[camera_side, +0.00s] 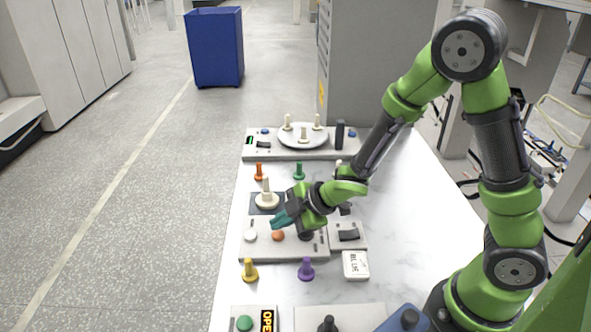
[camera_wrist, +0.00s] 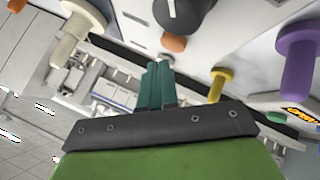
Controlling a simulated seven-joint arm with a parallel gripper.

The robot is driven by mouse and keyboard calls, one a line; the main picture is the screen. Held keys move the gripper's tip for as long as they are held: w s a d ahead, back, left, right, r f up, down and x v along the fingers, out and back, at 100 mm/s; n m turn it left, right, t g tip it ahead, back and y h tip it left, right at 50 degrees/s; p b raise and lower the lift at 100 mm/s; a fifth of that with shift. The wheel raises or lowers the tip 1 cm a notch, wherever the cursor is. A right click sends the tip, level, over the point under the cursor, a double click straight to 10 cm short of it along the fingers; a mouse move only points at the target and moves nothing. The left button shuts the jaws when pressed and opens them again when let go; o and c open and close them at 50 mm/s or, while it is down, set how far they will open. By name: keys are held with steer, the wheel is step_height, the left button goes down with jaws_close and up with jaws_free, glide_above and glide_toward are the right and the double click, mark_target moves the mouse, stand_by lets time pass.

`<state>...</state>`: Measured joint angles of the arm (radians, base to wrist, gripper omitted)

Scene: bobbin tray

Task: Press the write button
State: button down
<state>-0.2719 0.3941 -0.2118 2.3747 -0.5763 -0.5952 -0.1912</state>
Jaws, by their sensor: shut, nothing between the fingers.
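A light grey panel (camera_side: 284,252) in the middle of the table carries a white button (camera_side: 250,236), an orange button (camera_side: 278,236) and a dark knob (camera_side: 306,235) partly covered by my gripper. I cannot read a "write" label on any of them. My gripper (camera_side: 279,221) has teal fingers, shut and empty, just behind and above the orange button; a gap seems to remain. In the wrist view the shut fingers (camera_wrist: 155,84) point toward the panel. The orange button (camera_wrist: 173,43) and dark knob (camera_wrist: 185,12) show beyond them.
A cream bobbin (camera_side: 267,198) stands behind my gripper. Yellow (camera_side: 249,270) and purple (camera_side: 306,269) bobbins stand in front of the panel. The table's right side is clear.

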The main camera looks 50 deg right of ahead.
mark_target(282, 235)
steer(key=shift+f, duration=0.15)
stand_by(0.6)
steer(key=shift+f, duration=0.3)
steer(key=shift+f, duration=0.4)
stand_by(0.8)
steer(key=shift+r, duration=0.85)
steer(key=shift+r, duration=2.5)
